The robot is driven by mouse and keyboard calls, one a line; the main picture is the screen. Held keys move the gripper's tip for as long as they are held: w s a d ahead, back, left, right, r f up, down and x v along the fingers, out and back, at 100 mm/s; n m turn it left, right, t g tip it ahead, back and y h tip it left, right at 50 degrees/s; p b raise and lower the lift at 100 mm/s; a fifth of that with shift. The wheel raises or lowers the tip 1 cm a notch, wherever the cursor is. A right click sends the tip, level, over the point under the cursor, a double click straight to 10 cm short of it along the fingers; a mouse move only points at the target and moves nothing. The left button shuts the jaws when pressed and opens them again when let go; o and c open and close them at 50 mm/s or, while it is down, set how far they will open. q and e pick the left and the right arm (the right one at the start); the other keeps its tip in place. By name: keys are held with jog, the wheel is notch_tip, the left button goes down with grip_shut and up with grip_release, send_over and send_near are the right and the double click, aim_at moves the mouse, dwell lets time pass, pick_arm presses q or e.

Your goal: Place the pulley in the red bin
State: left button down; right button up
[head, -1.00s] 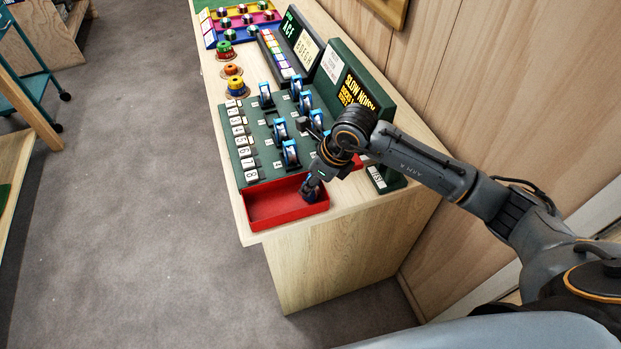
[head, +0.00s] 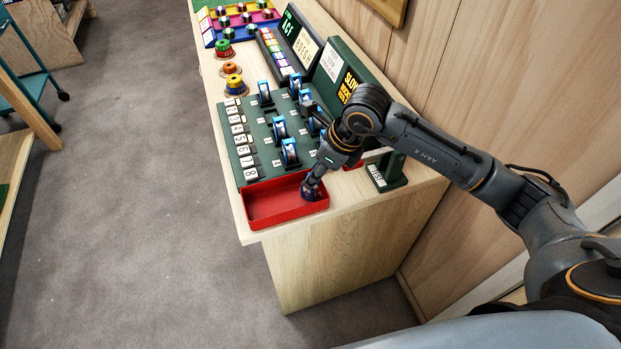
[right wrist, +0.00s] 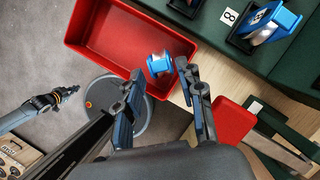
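The red bin (head: 262,222) sits at the near end of the bench; its wall also shows in the right wrist view (right wrist: 85,45). A blue pulley with a pale wheel (right wrist: 160,66) is at the bin's corner, inside its outline, just beyond my right fingertips. My right gripper (right wrist: 160,72) is open, with a gap on both sides of the pulley. In the head view my right gripper (head: 310,190) points down into the bin's right end and mostly hides the pulley. My left gripper is absent from the head view; an arm end (right wrist: 70,92) shows small in the right wrist view, its fingers unclear.
A green board (head: 262,150) behind the bin holds several blue pulleys (head: 289,152) and numbered tags. A green stand (head: 388,172) and a second red piece (right wrist: 232,120) are right of the bin. Dark sign boards line the wall side.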

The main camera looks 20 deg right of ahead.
jog(key=v, duration=0.8)
jog(key=shift+b, duration=0.45)
